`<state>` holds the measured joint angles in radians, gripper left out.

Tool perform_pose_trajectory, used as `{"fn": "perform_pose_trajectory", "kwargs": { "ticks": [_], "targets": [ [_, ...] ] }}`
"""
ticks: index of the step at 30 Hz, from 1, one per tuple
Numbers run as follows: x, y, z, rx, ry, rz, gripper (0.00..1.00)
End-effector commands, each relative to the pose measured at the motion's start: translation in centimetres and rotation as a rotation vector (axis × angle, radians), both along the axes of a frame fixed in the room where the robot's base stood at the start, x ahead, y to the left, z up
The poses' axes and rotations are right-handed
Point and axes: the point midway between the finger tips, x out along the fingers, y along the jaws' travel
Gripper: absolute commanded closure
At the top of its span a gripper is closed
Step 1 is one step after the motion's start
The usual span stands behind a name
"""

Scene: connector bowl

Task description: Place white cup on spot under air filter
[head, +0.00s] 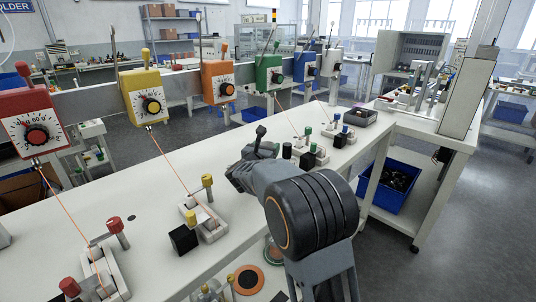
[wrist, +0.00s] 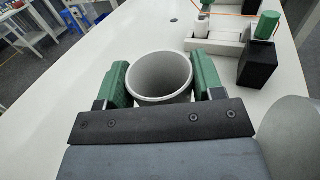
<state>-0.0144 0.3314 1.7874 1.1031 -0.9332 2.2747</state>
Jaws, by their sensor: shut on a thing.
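The white cup (wrist: 160,70) is in the wrist view, seen from above with its round mouth open and its inside looking empty. My gripper (wrist: 157,84) has one green finger on each side of the cup and is shut on it. The cup is over the white worktop; its base is hidden, so I cannot tell whether it touches. In the head view my arm covers the gripper, and the cup cannot be made out there. I cannot pick out an air filter or a marked spot under one.
The long white worktop (head: 150,258) carries colour-capped fixtures, one with a black block (head: 183,239) and yellow knobs. In the wrist view a green-capped fixture (wrist: 257,65) stands to the right of the cup. Coloured dial boxes hang above, such as the yellow one (head: 141,92). Worktop left of the cup is clear.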

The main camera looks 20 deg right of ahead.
Motion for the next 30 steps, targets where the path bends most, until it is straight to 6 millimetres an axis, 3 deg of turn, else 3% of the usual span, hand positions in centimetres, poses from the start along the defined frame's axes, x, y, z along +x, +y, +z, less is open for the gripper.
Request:
{"fn": "perform_pose_trajectory", "kwargs": {
  "ticks": [5,21,22,30],
  "targets": [
    [0.0,-0.1,-1.7,-0.001,0.000,-0.002,0.61],
    [0.0,-0.1,-2.3,0.000,-0.001,-0.003,0.61],
    [0.0,-0.1,-2.3,0.000,-0.001,-0.003,0.38],
    [0.0,-0.2,-2.2,-0.001,-0.001,-0.003,0.13]
  ]
}}
